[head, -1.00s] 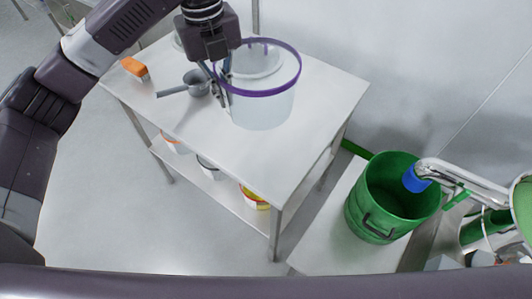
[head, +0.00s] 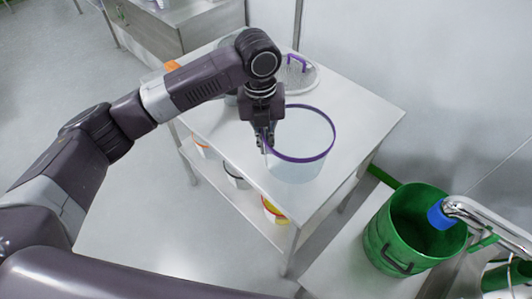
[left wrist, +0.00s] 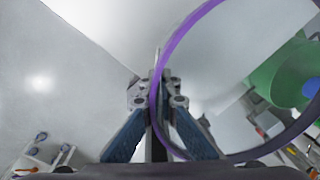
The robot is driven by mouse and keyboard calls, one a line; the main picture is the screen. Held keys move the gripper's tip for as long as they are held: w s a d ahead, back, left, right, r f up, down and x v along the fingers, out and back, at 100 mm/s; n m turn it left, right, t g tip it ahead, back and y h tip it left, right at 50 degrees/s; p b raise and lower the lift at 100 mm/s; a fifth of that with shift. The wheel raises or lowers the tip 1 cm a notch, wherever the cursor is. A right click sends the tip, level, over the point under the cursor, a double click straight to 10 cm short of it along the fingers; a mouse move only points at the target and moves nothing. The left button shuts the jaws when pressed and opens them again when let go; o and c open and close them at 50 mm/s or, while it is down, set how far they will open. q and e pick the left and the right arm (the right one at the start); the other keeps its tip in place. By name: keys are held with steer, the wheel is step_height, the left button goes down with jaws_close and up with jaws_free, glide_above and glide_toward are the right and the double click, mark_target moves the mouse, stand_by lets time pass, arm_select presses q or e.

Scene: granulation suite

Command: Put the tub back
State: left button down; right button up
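The tub is a translucent pail with a purple rim (head: 334,133), over the front right part of the steel table (head: 365,105). I cannot tell whether its base touches the tabletop. My left gripper (head: 265,143) is at the left side of the rim, fingers pointing down. In the left wrist view the purple rim (left wrist: 167,52) passes between the fingertips of my left gripper (left wrist: 157,100), which are closed on it. My right gripper is not in view.
A green drum (head: 382,240) stands on a bench at the right, with a metal pipe with a blue end (head: 438,214) over it. Several small tubs (head: 272,212) sit on the table's lower shelf. An orange object (head: 172,66) is at the table's far left.

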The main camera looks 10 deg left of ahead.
arm_select(q)
steer(key=shift+f+p, duration=0.35)
steer(key=shift+f, duration=2.05)
steer(key=shift+f, duration=0.1)
steer(key=c, duration=2.2)
jaws_free()
steer(key=shift+o, duration=0.2)
step_height(320, 180, up, 12)
steer(key=b, duration=0.2)
steer(key=shift+a, duration=0.3)
